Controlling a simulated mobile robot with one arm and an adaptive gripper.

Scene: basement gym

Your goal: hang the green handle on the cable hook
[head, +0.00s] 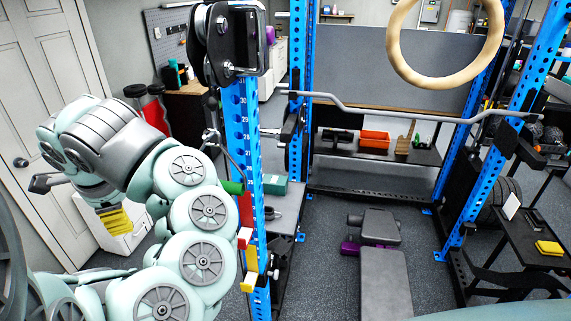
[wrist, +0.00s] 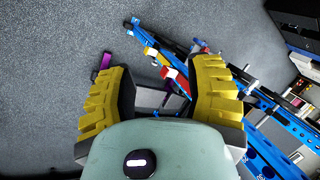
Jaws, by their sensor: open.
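A green piece (head: 232,187), which looks like the green handle, is at the left side of the blue rack post, beside my arm. A metal hook-like fitting (head: 210,136) hangs below the black pulley block (head: 222,45) and looks like the cable hook; its shape is too small to be sure. My gripper (head: 115,220) points down at the left, apart from both, with yellow fingers. In the wrist view its fingers (wrist: 165,75) are spread with nothing held between them. I cannot make out the green handle in the wrist view.
Red (head: 245,208), white (head: 244,238) and yellow (head: 249,282) pieces stick out from the near blue post (head: 236,120). A grey bench (head: 385,285) stands inside the rack. A wooden ring (head: 398,55) hangs at upper right. A white door (head: 45,110) is at left.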

